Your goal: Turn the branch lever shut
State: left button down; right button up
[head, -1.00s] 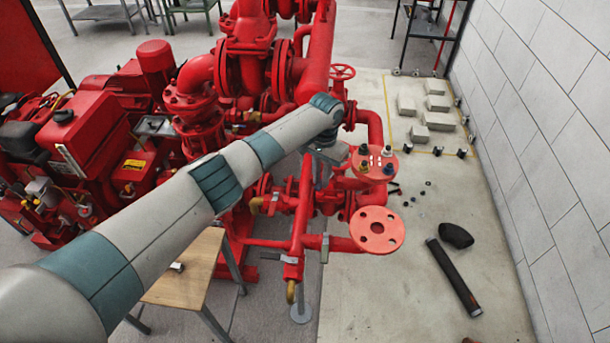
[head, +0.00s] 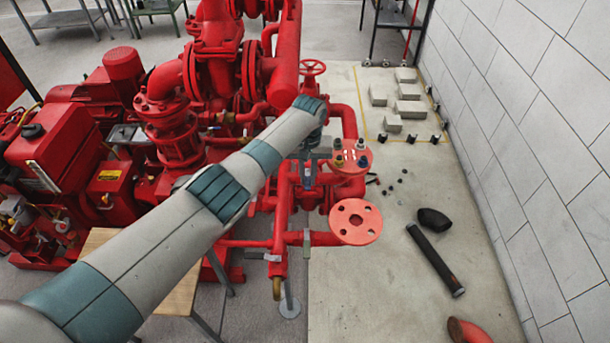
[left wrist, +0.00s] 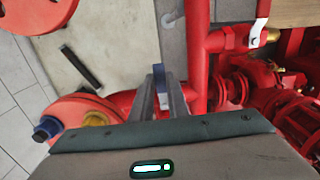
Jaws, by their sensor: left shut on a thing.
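The branch lever (left wrist: 160,76) is a narrow blue piece in the left wrist view, standing between my fingers beside the red branch pipe. My left gripper (left wrist: 161,98) is shut on it. In the head view my left gripper (head: 308,172) is at the red branch pipework, left of the flange with studs (head: 351,156) and above the open flange (head: 355,222). My wrist and forearm cover part of the pipework there, so the lever's full angle is hard to tell. My right gripper is in neither view.
A wooden-topped table (head: 170,290) stands at lower left. A black pipe (head: 435,260) and a black elbow (head: 434,219) lie on the floor at right. A red curved pipe piece (head: 468,331) shows at the bottom edge. A block wall (head: 530,130) bounds the right side.

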aim_at(307, 182)
pick_arm(q)
jog(key=shift+w+r, duration=0.15)
